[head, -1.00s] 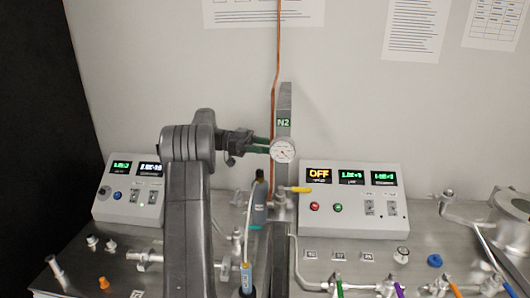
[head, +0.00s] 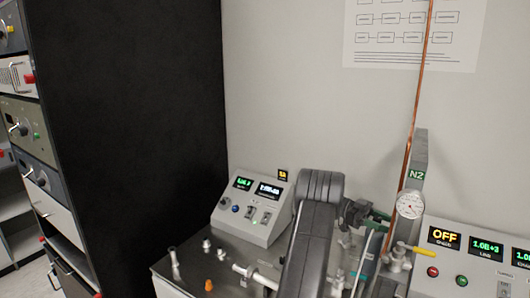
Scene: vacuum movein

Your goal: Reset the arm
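My arm rises from the lower middle of the head view, with its dark grey links bent at the top. My gripper (head: 378,218) extends to the right from the arm's top, with green showing near its end. It is just left of the round white gauge (head: 409,205) on the N2 post (head: 419,151). I cannot tell whether it touches anything there, or whether its fingers are apart or together.
A control box (head: 250,208) with green and white displays stands left of my arm. Another box (head: 471,256) showing OFF stands right. A yellow-handled valve (head: 416,249) sits below the gauge. A black partition (head: 130,120) and an instrument rack (head: 25,130) are at left.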

